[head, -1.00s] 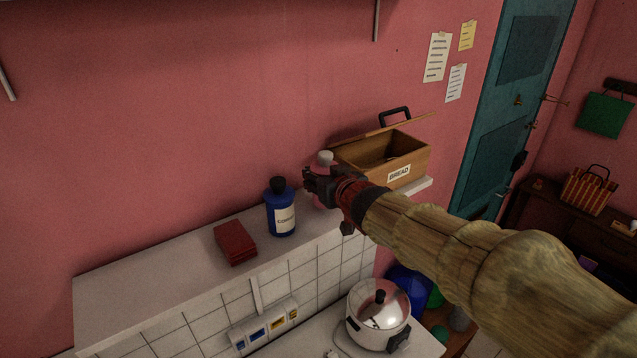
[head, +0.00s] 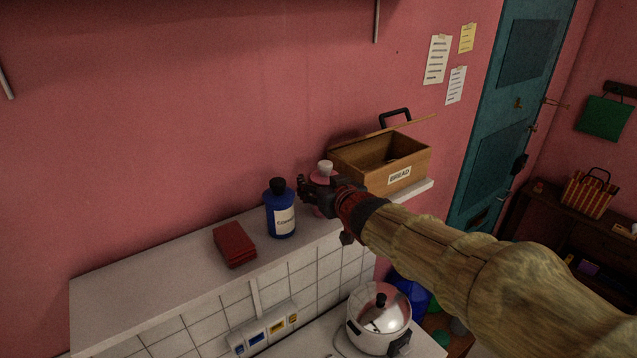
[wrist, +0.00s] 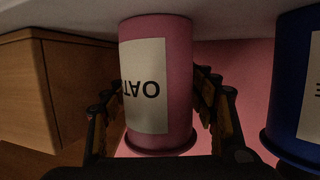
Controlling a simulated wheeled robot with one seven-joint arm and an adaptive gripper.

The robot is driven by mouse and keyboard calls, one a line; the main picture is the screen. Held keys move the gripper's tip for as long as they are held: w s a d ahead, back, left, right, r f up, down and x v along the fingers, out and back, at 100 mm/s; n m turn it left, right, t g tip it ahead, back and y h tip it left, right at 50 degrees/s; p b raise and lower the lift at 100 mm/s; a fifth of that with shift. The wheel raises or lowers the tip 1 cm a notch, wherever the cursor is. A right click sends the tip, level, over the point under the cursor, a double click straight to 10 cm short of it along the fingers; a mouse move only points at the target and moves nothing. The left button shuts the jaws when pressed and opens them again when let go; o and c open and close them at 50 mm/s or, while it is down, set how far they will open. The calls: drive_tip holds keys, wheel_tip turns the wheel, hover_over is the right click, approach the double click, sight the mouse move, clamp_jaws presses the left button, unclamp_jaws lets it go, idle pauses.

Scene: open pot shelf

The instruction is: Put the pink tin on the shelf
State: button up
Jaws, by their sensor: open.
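The pink tin (wrist: 178,85) stands on the white shelf (head: 150,283), between the blue tin and the bread box. In the head view only its pale knob (head: 324,167) and part of its pink side show behind my gripper (head: 310,190). In the wrist view, which is upside down, the tin with its white label is between the two fingers of my gripper (wrist: 165,115). The fingers are open, one on each side of it, with a small gap visible on the right.
A blue tin (head: 281,212) stands close to the left of the pink tin. A dark red box (head: 235,245) lies farther left. The open wooden bread box (head: 380,165) is close on the right. The shelf's left end is bare. A pot (head: 380,320) stands below.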

idle(0.3)
drive_tip(key=shift+r, duration=0.2)
drive_tip(key=p+v, duration=0.2)
drive_tip(key=v, duration=1)
drive_tip(key=shift+p, duration=0.3)
drive_tip(key=s+d+f+m+g+h, duration=0.35)
drive_tip(key=s+d+h, duration=0.25)
drive_tip(key=s+d, duration=0.65)
drive_tip(key=s+f+g, duration=0.1)
drive_tip(key=s+f, duration=0.1)
drive_tip(key=s, duration=0.3)
drive_tip(key=s+f+g, duration=0.2)
drive_tip(key=s, duration=0.2)
drive_tip(key=s+d+f+g+y, duration=0.1)
drive_tip(key=s+f, duration=0.2)
drive_tip(key=s, duration=0.2)
drive_tip(key=shift+s+m+g, duration=0.25)
drive_tip(key=shift+s+g, duration=0.05)
drive_tip(key=shift+g, duration=0.05)
